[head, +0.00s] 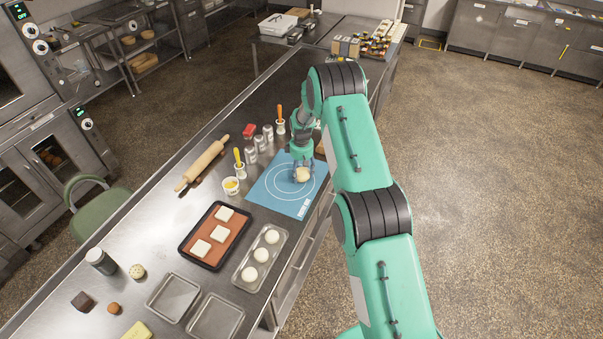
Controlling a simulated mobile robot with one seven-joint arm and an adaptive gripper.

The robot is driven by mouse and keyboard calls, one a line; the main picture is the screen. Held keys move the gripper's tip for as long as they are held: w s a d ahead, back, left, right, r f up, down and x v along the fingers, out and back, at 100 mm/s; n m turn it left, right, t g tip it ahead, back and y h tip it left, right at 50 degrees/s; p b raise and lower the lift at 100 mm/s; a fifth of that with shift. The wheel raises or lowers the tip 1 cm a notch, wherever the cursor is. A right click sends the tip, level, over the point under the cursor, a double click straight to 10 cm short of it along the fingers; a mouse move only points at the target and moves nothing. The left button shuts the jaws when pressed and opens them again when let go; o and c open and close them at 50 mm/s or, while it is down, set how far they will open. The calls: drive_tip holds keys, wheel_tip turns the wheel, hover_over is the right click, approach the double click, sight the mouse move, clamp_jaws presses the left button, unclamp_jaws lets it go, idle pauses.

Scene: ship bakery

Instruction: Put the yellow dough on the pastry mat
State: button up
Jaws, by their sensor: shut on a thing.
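The blue pastry mat (262,193) with white rings lies on the steel counter near its right edge. My arm covers the counter just beyond the mat's right side.

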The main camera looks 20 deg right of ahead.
sight(301, 171)
drive_tip(key=shift+f, duration=0.15)
drive_tip(key=o, duration=1.3)
drive_tip(key=shift+o, duration=0.2)
wheel_tip(301, 171, up, 12)
drive_tip(key=b, duration=0.2)
drive_tip(key=shift+r, duration=0.2)
